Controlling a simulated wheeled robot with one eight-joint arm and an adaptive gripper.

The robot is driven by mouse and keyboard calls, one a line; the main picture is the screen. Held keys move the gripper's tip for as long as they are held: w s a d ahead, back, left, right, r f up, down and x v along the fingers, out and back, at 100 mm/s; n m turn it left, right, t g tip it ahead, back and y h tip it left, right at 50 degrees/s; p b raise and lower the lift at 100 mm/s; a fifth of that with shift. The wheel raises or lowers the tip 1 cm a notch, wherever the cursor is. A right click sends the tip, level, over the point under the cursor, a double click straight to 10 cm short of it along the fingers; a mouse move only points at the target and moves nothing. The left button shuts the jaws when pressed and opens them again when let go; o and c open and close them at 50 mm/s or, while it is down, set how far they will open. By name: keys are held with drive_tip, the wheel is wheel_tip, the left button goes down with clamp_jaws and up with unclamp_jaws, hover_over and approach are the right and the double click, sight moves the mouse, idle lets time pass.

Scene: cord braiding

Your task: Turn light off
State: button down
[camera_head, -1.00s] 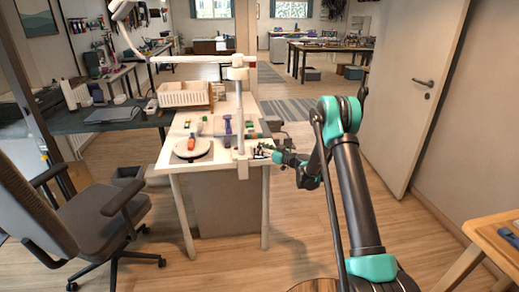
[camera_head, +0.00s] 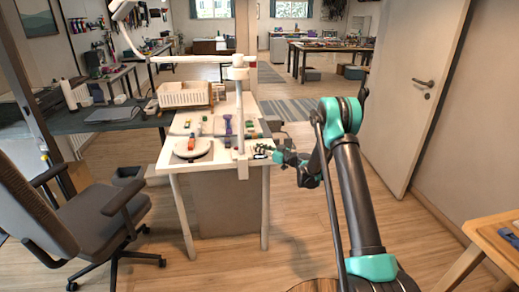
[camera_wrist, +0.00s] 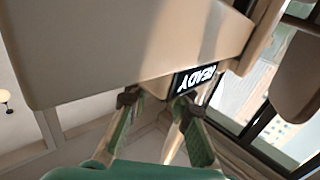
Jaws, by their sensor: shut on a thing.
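A white lamp head (camera_head: 122,10) on a bent arm shows at the upper left in the head view. A white post (camera_head: 240,125) with a wider top (camera_head: 237,72) stands at the right side of the white worktable (camera_head: 180,160). My gripper (camera_head: 266,152) is at the table's right edge, close beside the post.
An office chair (camera_head: 75,215) stands at the left. An open door (camera_head: 410,90) and a wooden table (camera_head: 495,240) are at the right. The floor between is free.

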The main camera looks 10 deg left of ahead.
drive_tip(key=n+g+y, duration=0.1)
drive_tip(key=n+g, duration=0.1)
drive_tip(key=g, duration=0.1)
drive_tip(key=n+g+y, duration=0.1)
drive_tip(key=n+g, duration=0.1)
drive_tip(key=g, duration=0.1)
drive_tip(key=shift+g, duration=0.3)
drive_tip(key=n+g, duration=0.2)
drive_tip(key=g, duration=0.1)
drive_tip(key=n+g, duration=0.3)
drive_tip(key=g, duration=0.1)
drive_tip(key=shift+g+h, duration=0.3)
drive_tip(key=shift+h, duration=0.1)
drive_tip(key=shift+d+n+g, duration=0.1)
drive_tip(key=shift+n+g, duration=0.2)
drive_tip(key=shift+n, duration=0.1)
drive_tip(key=c, duration=1.3)
unclamp_jaws()
drive_tip(key=shift+v, duration=3.7)
